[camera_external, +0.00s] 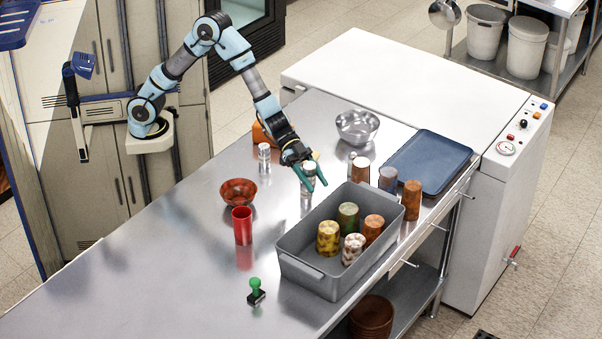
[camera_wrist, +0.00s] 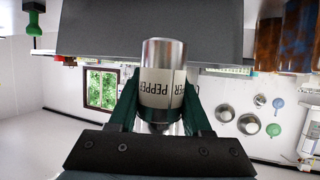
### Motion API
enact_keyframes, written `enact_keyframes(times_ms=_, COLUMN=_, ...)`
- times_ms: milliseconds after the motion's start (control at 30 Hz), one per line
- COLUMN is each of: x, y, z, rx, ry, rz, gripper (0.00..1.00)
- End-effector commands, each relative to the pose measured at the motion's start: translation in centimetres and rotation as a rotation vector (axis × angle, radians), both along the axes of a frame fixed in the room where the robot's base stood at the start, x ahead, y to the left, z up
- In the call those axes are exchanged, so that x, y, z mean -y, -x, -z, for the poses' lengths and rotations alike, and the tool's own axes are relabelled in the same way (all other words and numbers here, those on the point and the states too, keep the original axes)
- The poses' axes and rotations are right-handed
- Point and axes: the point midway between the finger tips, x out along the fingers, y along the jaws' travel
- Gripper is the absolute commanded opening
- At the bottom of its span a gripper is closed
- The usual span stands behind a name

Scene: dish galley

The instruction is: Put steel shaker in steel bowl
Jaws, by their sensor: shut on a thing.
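My gripper (camera_external: 310,184) is shut on a steel shaker (camera_wrist: 163,68) with a white label reading PEPPER. In the wrist view the shaker stands between the green fingers (camera_wrist: 160,108). In the outside view this shaker (camera_external: 307,172) is partly hidden by the fingers, and whether it touches the counter is hard to tell. The steel bowl (camera_external: 357,127) sits on the counter behind and to the right of my gripper, apart from it, and looks empty. A second steel-and-white shaker (camera_external: 264,157) stands on the counter to the left of my gripper.
A grey tub (camera_external: 300,272) with several patterned cups is in front of my gripper. Several cups (camera_external: 412,200) stand between it and a blue tray (camera_external: 428,160). A brown bowl (camera_external: 238,191), red cup (camera_external: 242,226) and green-handled stamp (camera_external: 256,291) are left. The front-left counter is clear.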

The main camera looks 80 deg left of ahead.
Motion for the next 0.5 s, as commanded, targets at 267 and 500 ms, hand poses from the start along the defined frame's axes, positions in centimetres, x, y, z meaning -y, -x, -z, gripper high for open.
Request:
enact_keyframes(times_ms=267, x=-11.8, y=-9.0, z=-1.9, rx=0.004, ry=-0.003, rz=-0.231, gripper=0.0)
enact_keyframes(times_ms=500, x=-22.9, y=-14.3, z=-4.0, rx=0.006, ry=0.001, rz=-0.424, gripper=0.0)
